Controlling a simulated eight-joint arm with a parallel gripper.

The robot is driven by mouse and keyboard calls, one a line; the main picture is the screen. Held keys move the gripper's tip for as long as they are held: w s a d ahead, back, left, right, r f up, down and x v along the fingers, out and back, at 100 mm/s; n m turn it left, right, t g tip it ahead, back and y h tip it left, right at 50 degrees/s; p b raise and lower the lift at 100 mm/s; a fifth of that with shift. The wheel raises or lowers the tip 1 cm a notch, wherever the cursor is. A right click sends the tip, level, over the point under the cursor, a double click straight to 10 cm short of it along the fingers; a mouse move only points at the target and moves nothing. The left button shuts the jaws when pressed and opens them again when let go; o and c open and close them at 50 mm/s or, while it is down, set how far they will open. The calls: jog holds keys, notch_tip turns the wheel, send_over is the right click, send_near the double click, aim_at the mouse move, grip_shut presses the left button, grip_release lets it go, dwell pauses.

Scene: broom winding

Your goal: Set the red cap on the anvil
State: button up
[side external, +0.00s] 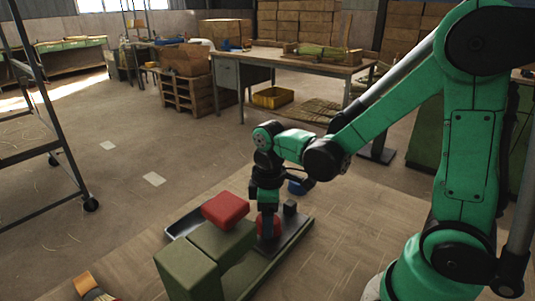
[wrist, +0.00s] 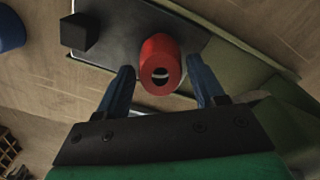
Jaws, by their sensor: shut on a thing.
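The red cap (wrist: 160,64) is a short red cylinder with a round hole in the end facing the wrist camera. It sits between the two blue fingers of my gripper (wrist: 160,75), which is shut on it. In the side external view, part of the red cap (side external: 275,226) shows behind the fingers of my gripper (side external: 267,228), low over the dark plate. I cannot tell whether the cap touches the plate. No part is clearly identifiable as the anvil; a small black block (wrist: 79,33) stands on the dark plate (wrist: 112,52).
A blue round object (side external: 297,187) stands behind the plate. A brush-like object (side external: 92,290) lies at the front left.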

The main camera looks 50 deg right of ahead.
jog(key=shift+f, duration=0.6)
dwell(0.7)
jog(key=o, duration=0.9)
jog(key=shift+o, duration=0.2)
notch_tip(320, 180, up, 11)
dwell(0.4)
jog(key=m+t, duration=0.4)
jog(key=s+a+m+t, duration=0.1)
jog(key=m+t, duration=0.1)
jog(key=t, duration=0.1)
jog(key=shift+s+f+m, duration=0.1)
jog(key=shift+f+m, duration=0.3)
